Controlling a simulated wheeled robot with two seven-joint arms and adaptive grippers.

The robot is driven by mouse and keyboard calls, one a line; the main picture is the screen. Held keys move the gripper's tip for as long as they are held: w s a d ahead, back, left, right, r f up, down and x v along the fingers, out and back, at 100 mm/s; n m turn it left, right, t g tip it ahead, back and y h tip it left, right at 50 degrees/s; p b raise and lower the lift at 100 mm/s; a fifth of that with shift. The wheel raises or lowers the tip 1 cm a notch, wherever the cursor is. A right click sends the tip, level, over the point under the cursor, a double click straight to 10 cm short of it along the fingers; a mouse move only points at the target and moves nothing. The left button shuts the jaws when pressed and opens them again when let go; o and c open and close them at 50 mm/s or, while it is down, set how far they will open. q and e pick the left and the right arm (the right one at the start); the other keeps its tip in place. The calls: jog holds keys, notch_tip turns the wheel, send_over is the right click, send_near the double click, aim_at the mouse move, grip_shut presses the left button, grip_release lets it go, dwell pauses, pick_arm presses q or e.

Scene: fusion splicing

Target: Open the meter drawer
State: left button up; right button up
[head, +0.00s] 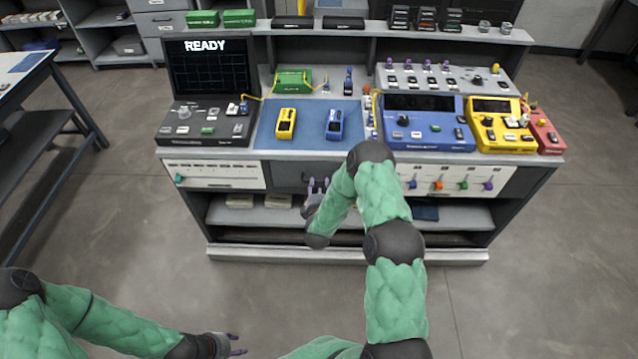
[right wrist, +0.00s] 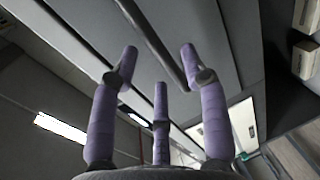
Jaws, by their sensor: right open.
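The meter drawer (head: 288,174) is a dark grey front in the middle of the workbench, below the blue mat. It looks closed, level with the panels beside it. My right gripper (head: 318,183) is in front of the drawer's right part, and my arm hides some of that area. In the right wrist view, my right gripper (right wrist: 157,62) is open, with purple fingers spread. A dark handle bar (right wrist: 150,38) crosses the grey front between the fingertips. I cannot tell whether they touch it. My left gripper (head: 237,345) hangs low at the bottom, far from the bench; its opening is unclear.
On the bench top are a yellow meter (head: 286,123) and a blue meter (head: 334,124) on a blue mat (head: 308,140). A monitor reading READY (head: 207,66) stands left, a blue device (head: 428,130) right. A shelf (head: 265,215) lies below. The floor in front is clear.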

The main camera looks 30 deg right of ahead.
aim_at(320, 181)
jog(key=shift+b+x, duration=0.4)
jog(key=shift+x, duration=1.45)
jog(key=shift+s, duration=0.1)
grip_shut()
